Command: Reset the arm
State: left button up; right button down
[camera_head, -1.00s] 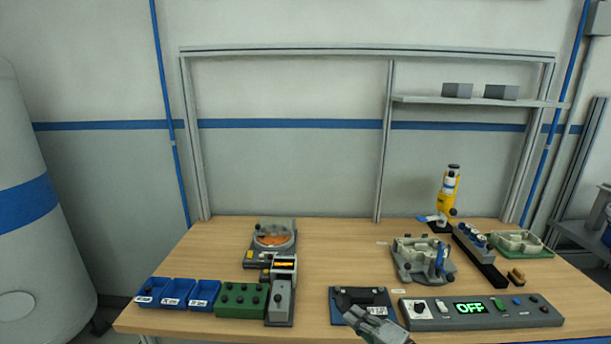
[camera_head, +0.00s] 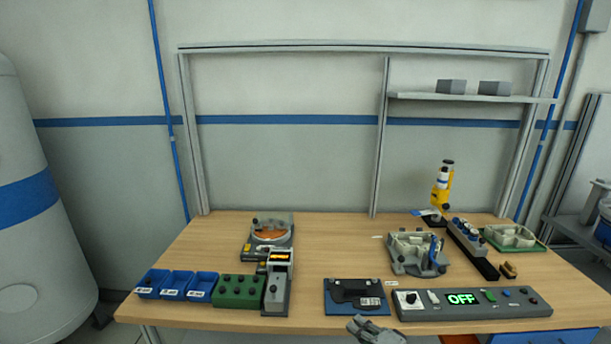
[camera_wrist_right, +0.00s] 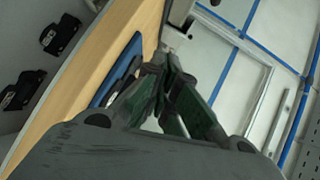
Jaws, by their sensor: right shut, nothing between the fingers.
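My right gripper (camera_head: 374,330) shows at the bottom of the head view, in front of the table's near edge and just below the blue mat. In the right wrist view its fingertips (camera_wrist_right: 160,62) are together with nothing between them. The blue mat (camera_head: 331,308) with a black part (camera_head: 357,291) on it lies near the table's front edge, apart from the gripper. My left gripper is not in the head view.
The wooden table (camera_head: 335,255) holds blue bins (camera_head: 179,284), a green block (camera_head: 239,291), a dial device (camera_head: 270,240), a grey fixture (camera_head: 410,253), and a control panel (camera_head: 470,303) reading OFF. A yellow tool (camera_head: 442,190) stands at the back right. The table's middle is clear.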

jog(key=s+d+f+n+g+h, duration=0.1)
jog(key=s+d+f+g+h, duration=0.2)
jog(key=f, duration=0.9)
jog(key=s+d+f+n+h, duration=0.15)
jog(key=s+f, duration=0.35)
jog(key=f, duration=0.7)
jog(key=s+d+f+n+g+h, duration=0.1)
jog(key=s+d+f+g+h, duration=0.2)
jog(key=f, duration=1)
jog(key=s+d+f+n+g, duration=0.1)
jog(key=s+f+n, duration=0.1)
jog(key=s+f, duration=0.5)
jog(key=s+d+f+n+g+h, duration=0.1)
jog(key=s+f, duration=0.6)
jog(key=s, duration=1.1)
jog(key=s+d+f+n+g, duration=0.2)
jog(key=s+f+n, duration=0.3)
jog(key=s, duration=0.7)
jog(key=shift+s+f+g, duration=0.4)
jog(key=shift+f+g, duration=0.3)
jog(key=shift+f, duration=0.25)
